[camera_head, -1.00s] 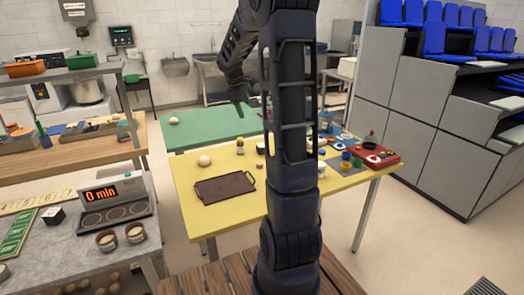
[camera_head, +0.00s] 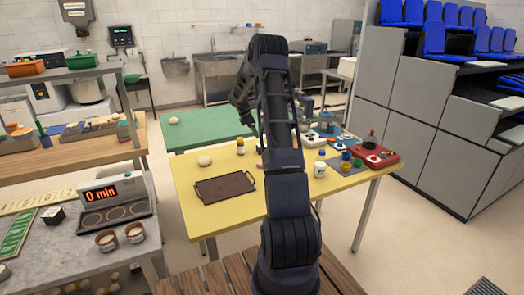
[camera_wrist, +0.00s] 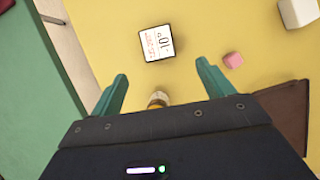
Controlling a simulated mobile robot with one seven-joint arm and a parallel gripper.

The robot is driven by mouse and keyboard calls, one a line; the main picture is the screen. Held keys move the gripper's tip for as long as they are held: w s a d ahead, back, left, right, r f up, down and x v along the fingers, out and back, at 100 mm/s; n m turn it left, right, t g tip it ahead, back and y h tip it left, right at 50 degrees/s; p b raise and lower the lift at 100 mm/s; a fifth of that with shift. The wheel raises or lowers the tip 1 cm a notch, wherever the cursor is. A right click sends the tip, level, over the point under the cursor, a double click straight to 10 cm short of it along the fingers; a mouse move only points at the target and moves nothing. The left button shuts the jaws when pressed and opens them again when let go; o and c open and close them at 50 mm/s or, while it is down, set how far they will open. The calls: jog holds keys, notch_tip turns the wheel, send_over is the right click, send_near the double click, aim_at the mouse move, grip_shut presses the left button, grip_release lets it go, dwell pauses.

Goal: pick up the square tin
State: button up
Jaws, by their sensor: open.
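My gripper (camera_wrist: 161,74) is open and empty, its two green fingers apart above the yellow table. In the head view it hangs near the table's back edge, partly behind my arm. A flat-looking square piece with a dark rim and a white printed top (camera_wrist: 157,43) lies just beyond the fingertips in the wrist view; it may be the square tin, but I cannot tell for sure. In the head view my arm seems to hide it. A small bottle (camera_wrist: 158,99) shows between the fingers, partly covered by the gripper body; it stands upright in the head view (camera_head: 240,146).
A pink block (camera_wrist: 233,60) and a pale block (camera_wrist: 299,13) lie to the right in the wrist view. A brown tray (camera_head: 225,187) and a pale ball (camera_head: 205,161) are on the yellow table (camera_head: 215,222). Jars and a red device (camera_head: 370,152) crowd its right side.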

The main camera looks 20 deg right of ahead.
jog(key=shift+x, duration=5.75)
jog(key=shift+w+d+r, duration=0.15)
jog(key=c, duration=1.2)
jog(key=shift+r, duration=0.1)
